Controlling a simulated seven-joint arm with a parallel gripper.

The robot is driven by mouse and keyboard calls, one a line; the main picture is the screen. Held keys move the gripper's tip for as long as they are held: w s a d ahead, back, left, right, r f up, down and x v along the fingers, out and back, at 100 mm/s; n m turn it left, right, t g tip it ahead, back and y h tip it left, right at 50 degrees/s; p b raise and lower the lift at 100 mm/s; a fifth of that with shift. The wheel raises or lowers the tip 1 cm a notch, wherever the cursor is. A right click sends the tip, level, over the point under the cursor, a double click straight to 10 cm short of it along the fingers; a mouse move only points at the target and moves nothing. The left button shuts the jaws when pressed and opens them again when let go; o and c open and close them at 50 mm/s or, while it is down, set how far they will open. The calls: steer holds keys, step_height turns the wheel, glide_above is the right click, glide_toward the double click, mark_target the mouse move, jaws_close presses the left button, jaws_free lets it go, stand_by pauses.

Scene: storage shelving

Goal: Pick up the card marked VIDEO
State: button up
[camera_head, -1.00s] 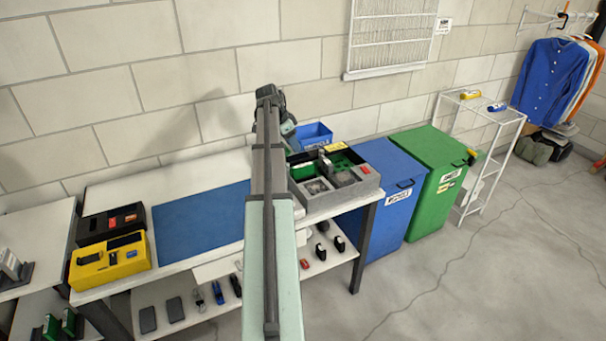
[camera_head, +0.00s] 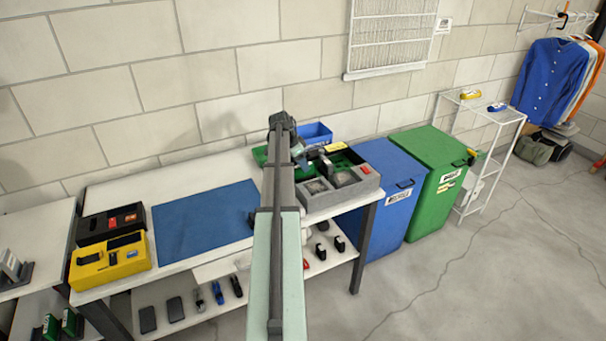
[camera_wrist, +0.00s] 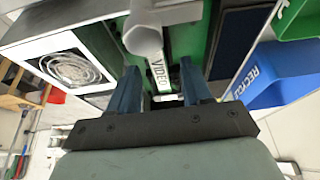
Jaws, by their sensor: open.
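The card marked VIDEO (camera_wrist: 161,78) shows in the wrist view as a narrow white edge with dark lettering, upright in the picture. It stands out against a green board (camera_wrist: 180,40). My gripper (camera_wrist: 158,68) is open, with one finger on each side of the card's edge; I cannot tell whether either touches it. A grey rounded cylinder (camera_wrist: 143,35) covers part of the upper end of the card. In the head view my arm hides the gripper's fingers and the card at the grey tray (camera_head: 322,203) on the bench's right end.
A fan unit (camera_wrist: 70,68) lies left in the wrist view. A blue bin (camera_wrist: 265,78) lettered RECYCLE is at right. In the head view a blue mat (camera_head: 205,222) lies bare mid-bench, with a yellow box (camera_head: 110,262) at left. Large blue (camera_head: 390,185) and green (camera_head: 435,185) bins stand right.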

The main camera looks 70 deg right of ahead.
mark_target(303, 173)
steer(key=shift+x, duration=1.2)
jaws_close()
